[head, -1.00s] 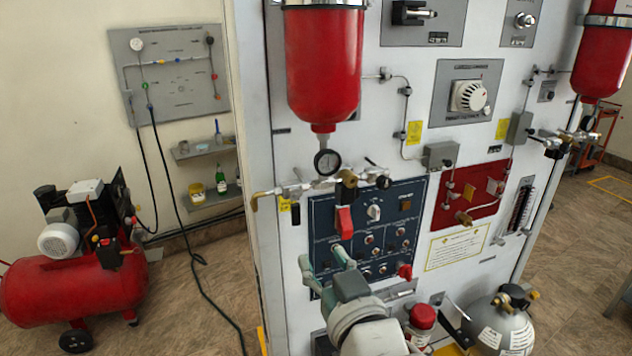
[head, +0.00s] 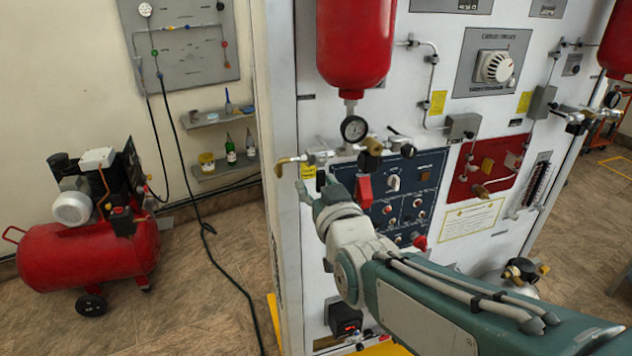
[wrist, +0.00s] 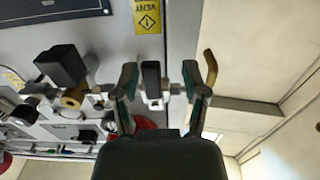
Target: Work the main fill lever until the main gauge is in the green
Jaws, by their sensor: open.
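The round main gauge (head: 354,128) hangs under the left red cylinder (head: 355,40) in the head view; its reading is too small to make out. Below it, on the valve row, hangs a red lever (head: 364,190). A black lever (head: 320,180) hangs to its left, and in the wrist view this black lever (wrist: 151,80) stands between my fingers, with a gap on each side. I cannot tell for sure which lever is the main fill one. My gripper (head: 317,188) is open around the black lever; it also shows in the wrist view (wrist: 160,68).
A yellow VENT label (wrist: 147,22) is beside the black lever. A curved brass pipe end (wrist: 209,68) is just right of my fingers in the wrist view. The dark blue switch panel (head: 425,190) is behind the red lever. A red compressor (head: 90,250) stands on the floor at left.

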